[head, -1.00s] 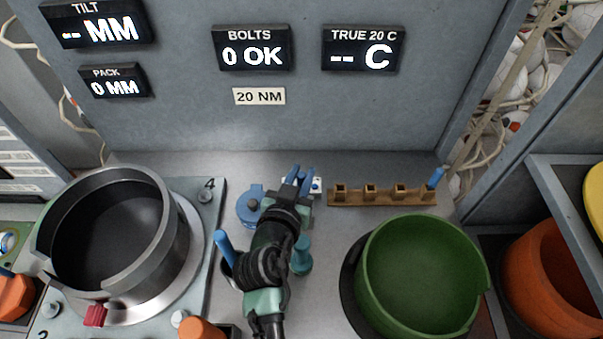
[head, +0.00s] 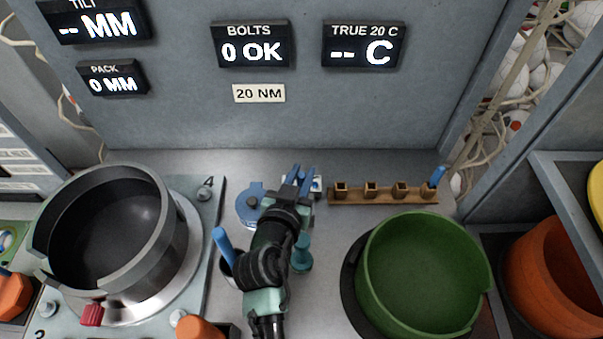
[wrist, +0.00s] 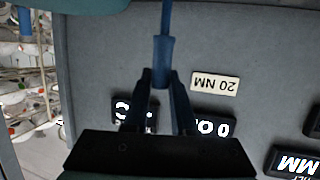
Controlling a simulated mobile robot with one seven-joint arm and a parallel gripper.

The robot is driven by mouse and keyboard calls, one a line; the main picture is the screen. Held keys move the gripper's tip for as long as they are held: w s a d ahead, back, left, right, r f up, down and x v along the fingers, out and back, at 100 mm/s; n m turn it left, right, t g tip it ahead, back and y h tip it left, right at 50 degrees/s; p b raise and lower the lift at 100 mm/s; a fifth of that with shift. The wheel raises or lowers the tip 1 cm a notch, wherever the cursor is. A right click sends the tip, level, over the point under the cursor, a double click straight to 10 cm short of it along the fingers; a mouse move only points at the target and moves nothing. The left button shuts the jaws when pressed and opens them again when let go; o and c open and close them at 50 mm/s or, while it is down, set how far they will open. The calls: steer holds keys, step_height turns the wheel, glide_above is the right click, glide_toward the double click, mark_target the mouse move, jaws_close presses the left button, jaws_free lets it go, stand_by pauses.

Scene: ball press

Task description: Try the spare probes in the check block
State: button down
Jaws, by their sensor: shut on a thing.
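My gripper (head: 299,180) is over the back middle of the bench. In the wrist view its two dark blue fingers (wrist: 163,82) are shut on the blue handle of a probe (wrist: 164,50), whose thinner part runs out of the top of the picture. In the head view the gripper mostly hides this probe. A second blue probe (head: 437,176) stands in the right end of a brown rack (head: 365,197); the rack's other sockets look empty. Another blue-handled piece (head: 222,240) leans in a cup left of my arm. A small pale block (head: 316,186) is partly hidden behind my gripper; I cannot tell whether it is the check block.
A blue round fixture (head: 248,207) sits left of my gripper. A teal piece (head: 301,258) stands beside my forearm. A green bowl (head: 422,270) is at right, a large grey ring vessel (head: 165,225) at left. The TRUE 20 C display (head: 362,45) reads "-- C".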

steer(key=shift+f, duration=0.35)
steer(key=shift+f+b, duration=0.15)
steer(key=shift+b, duration=0.25)
steer(key=shift+f+b, duration=0.6)
steer(key=shift+b, duration=0.15)
steer(key=shift+f, duration=0.1)
steer(key=shift+f+b, duration=0.7)
steer(key=shift+b, duration=0.15)
steer(key=shift+f, duration=0.1)
steer(key=shift+f+b, duration=0.7)
steer(key=shift+b, duration=0.15)
steer(key=c, duration=0.6)
jaws_free()
steer(key=shift+c, duration=0.2)
